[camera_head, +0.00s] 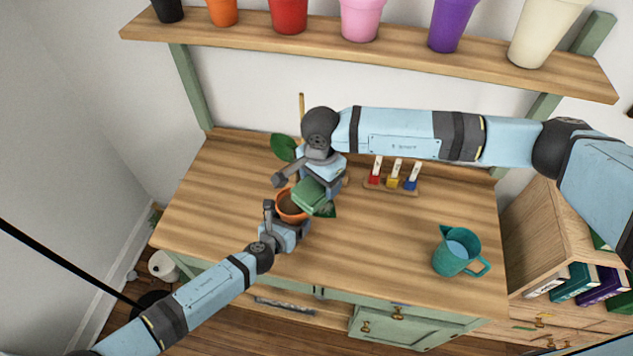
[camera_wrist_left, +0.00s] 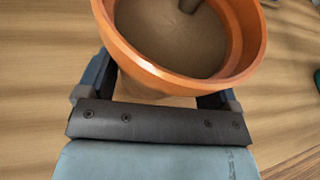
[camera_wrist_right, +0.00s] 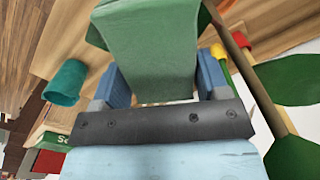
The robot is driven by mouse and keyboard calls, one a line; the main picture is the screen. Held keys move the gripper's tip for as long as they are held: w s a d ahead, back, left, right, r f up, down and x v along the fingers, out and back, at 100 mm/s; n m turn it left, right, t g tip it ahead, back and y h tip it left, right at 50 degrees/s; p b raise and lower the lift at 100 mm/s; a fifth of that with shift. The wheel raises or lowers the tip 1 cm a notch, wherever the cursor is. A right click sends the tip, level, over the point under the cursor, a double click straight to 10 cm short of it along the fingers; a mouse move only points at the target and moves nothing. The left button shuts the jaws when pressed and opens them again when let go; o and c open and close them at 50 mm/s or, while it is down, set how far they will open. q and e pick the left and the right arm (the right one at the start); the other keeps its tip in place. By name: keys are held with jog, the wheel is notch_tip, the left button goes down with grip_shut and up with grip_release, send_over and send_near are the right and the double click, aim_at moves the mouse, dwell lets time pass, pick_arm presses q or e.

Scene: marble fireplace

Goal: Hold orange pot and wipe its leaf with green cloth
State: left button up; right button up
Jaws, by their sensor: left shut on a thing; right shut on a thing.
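The orange pot (camera_head: 290,207) stands on the wooden table with brown soil in it; its rim also fills the top of the left wrist view (camera_wrist_left: 180,85). My left gripper (camera_head: 279,222) is shut on the pot from the near side. The green cloth (camera_head: 309,194) is folded in my right gripper (camera_head: 313,180), which is shut on it just above the pot; the cloth also shows in the right wrist view (camera_wrist_right: 150,45). A green leaf (camera_head: 284,147) stands up left of my right gripper, and another leaf (camera_head: 327,211) shows right of the pot. My right gripper and the cloth hide much of the stem.
A teal watering jug (camera_head: 456,252) stands at the table's right. A small rack with red, yellow and blue items (camera_head: 392,187) sits behind. A shelf of coloured pots (camera_head: 370,47) runs above. The table's left side is clear.

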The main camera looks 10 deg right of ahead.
jog(key=shift+w+d, duration=0.25)
jog(key=shift+d, duration=0.15)
jog(key=shift+s+a+f, duration=0.1)
jog(key=shift+s+a, duration=0.55)
jog(key=shift+a, duration=0.2)
jog(key=shift+d, duration=0.1)
jog(key=shift+s+d+r, duration=0.3)
jog(key=shift+s+r, duration=0.1)
jog(key=shift+r, duration=0.3)
jog(key=shift+s+d+r, duration=0.25)
jog(key=shift+s+r, duration=0.1)
jog(key=shift+r, duration=0.3)
jog(key=shift+s+d+r, duration=0.3)
jog(key=shift+s+r, duration=0.1)
jog(key=shift+r, duration=0.3)
